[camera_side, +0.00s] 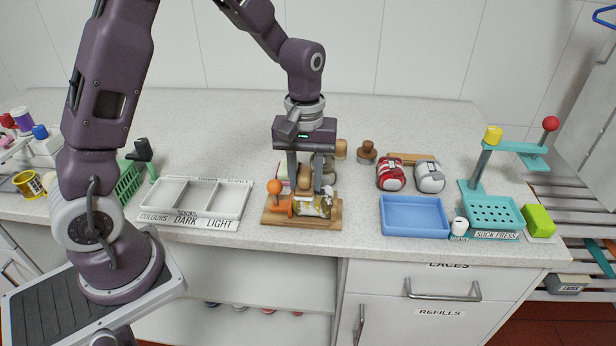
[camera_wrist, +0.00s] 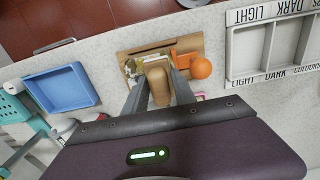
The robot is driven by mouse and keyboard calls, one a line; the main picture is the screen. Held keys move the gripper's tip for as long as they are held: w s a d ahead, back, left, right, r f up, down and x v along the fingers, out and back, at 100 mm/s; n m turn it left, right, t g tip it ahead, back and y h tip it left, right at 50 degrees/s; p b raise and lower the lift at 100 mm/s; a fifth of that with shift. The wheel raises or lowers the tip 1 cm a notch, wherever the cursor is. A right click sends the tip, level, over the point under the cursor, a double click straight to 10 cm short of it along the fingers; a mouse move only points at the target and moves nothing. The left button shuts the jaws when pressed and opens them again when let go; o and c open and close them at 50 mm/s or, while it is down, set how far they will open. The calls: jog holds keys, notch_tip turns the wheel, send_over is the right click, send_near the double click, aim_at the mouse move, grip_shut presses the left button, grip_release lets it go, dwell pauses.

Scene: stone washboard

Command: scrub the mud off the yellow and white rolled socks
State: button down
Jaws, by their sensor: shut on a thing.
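The yellow and white rolled socks (camera_side: 312,207) lie on the wooden washboard (camera_side: 268,219), with brown mud marks on them. An orange-knobbed clamp (camera_side: 275,188) stands at the board's left side. My gripper (camera_side: 305,188) points down over the board, its fingers closed around a tan wooden handle (camera_side: 305,176), which looks like a scrubbing brush's. In the wrist view, the handle (camera_wrist: 157,82) sits between the fingers and part of the socks (camera_wrist: 132,69) shows beside it. The handle's lower end is hidden, so I cannot tell whether it touches the socks.
Red rolled socks (camera_side: 390,176) and grey-white ones (camera_side: 430,178) lie right of the board. A blue tray (camera_side: 415,232), teal sock press (camera_side: 490,212) and green block (camera_side: 538,221) stand further right. A three-part labelled sorting tray (camera_side: 232,210) is left. The counter's back is mostly clear.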

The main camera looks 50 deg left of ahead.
aim_at(324, 193)
jog(key=shift+w+d, duration=1.35)
jog(key=shift+s+a, duration=1.75)
jog(key=shift+w+d, duration=1.75)
jog(key=shift+d, duration=0.05)
notch_tip(324, 193, up, 8)
